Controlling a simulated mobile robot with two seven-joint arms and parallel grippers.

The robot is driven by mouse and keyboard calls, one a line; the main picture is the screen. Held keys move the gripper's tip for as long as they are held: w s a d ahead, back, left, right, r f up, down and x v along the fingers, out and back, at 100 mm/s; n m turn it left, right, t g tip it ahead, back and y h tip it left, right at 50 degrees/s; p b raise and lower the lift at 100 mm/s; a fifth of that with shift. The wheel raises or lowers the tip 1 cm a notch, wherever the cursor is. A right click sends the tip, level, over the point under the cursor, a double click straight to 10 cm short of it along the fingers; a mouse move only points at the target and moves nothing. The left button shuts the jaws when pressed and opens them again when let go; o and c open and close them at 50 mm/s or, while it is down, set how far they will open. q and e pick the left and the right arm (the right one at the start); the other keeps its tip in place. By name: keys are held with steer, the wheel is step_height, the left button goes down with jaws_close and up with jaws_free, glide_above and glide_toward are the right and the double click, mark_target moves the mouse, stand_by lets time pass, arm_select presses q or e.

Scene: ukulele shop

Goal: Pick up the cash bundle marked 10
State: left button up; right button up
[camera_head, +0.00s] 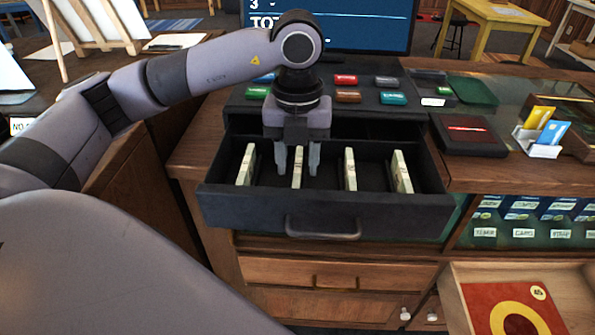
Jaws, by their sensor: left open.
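Several cash bundles stand on edge in a row in the open black cash drawer (270,212). There is a far-left bundle (246,165), a second bundle (298,168), a third bundle (350,169) and a far-right bundle (401,173). Their markings are too small to read, so I cannot tell which is marked 10. My left gripper (298,165) points down into the drawer and is open. Its fingers appear on either side of the second bundle from the left; I cannot tell whether they touch it. My right gripper is not in view.
The cash register keys (348,97) and its screen (330,25) rise right behind the drawer. A dark box with a red stripe (468,135) and a card holder (540,148) stand on the counter to the right. Another open drawer (463,300) is at bottom right.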

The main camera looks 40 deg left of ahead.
arm_select(q)
steer(key=shift+f, duration=0.85)
jaws_close()
steer(key=shift+r, duration=0.15)
